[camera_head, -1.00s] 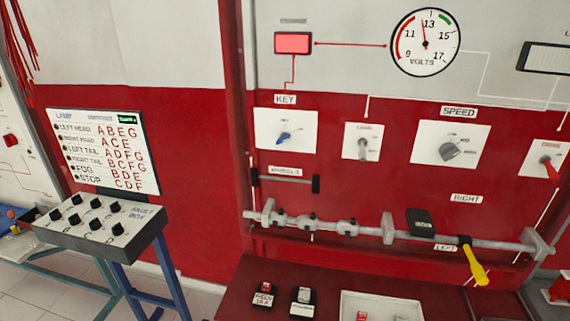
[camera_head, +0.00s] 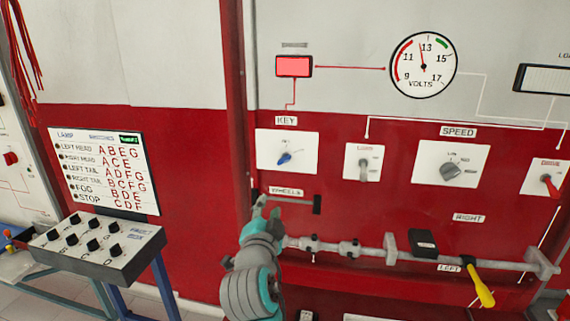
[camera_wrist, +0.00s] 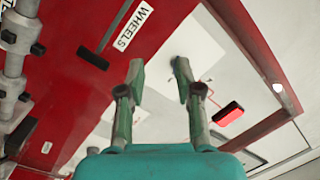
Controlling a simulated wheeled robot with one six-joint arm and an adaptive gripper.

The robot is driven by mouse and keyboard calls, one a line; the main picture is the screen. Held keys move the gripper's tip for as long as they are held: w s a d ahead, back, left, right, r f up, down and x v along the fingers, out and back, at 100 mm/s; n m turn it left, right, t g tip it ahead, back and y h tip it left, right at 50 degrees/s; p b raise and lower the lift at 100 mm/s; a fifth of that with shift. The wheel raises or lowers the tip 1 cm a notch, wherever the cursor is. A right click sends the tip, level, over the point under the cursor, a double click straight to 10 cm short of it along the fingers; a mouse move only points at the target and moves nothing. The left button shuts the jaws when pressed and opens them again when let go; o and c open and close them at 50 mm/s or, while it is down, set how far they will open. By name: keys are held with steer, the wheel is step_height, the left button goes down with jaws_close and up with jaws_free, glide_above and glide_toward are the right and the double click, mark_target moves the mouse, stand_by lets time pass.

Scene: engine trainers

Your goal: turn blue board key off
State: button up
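The blue key (camera_head: 284,158) is a small knob on a white plate (camera_head: 305,150) under the KEY label (camera_head: 286,120) on the red board. It is tilted, its ends toward the lower left and upper right. My gripper (camera_head: 266,207) is below and slightly left of the key, apart from it, near the WHEELS label. In the wrist view, my gripper (camera_wrist: 158,68) is open, its two fingers apart with nothing between them. The white key plate shows beyond the fingers there; the key is mostly hidden by the right finger.
A red lamp (camera_head: 294,66) is lit above the key, and a volts gauge (camera_head: 424,65) stands right of it. A horizontal metal shaft (camera_head: 370,250) with a yellow handle (camera_head: 478,286) crosses the lower board. A switch box (camera_head: 95,245) stands at left.

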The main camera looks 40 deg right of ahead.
mark_target(284, 162)
step_height(284, 162, up, 7)
steer(key=d+m+g+h, duration=0.2)
steer(key=d+m, duration=0.1)
steer(key=m, duration=0.1)
steer(key=x, duration=1)
steer(key=shift+w+a+f, duration=0.1)
steer(key=shift+w+a, duration=0.05)
steer(key=shift+w, duration=0.15)
jaws_close()
